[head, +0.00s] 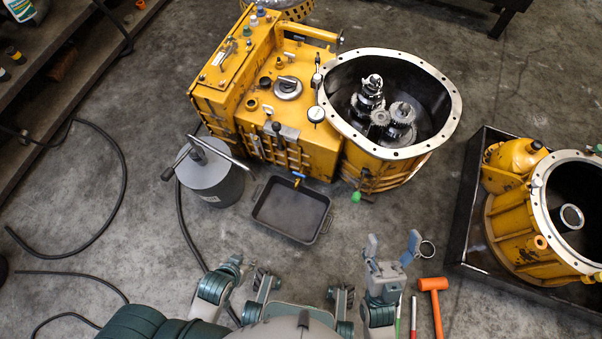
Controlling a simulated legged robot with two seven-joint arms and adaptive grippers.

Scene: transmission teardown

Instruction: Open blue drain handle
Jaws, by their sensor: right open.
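The blue drain handle (299,175) is a small lever on a brass valve low on the front of the yellow transmission (312,150). It sits above the far edge of a dark drain pan (262,213) on the floor. My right gripper (392,242) is open and empty, to the right of and nearer than the pan, well apart from the handle. My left gripper (236,263) is at the lower left, near the pan's near left side. Its fingers are hard to make out, and it touches neither handle nor pan.
A grey canister (212,182) with a T-bar stands left of the pan. A yellow housing (505,232) sits in a dark tray at right. An orange hammer (434,300) lies near my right gripper. Black hoses cross the left floor. The floor between pan and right gripper is clear.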

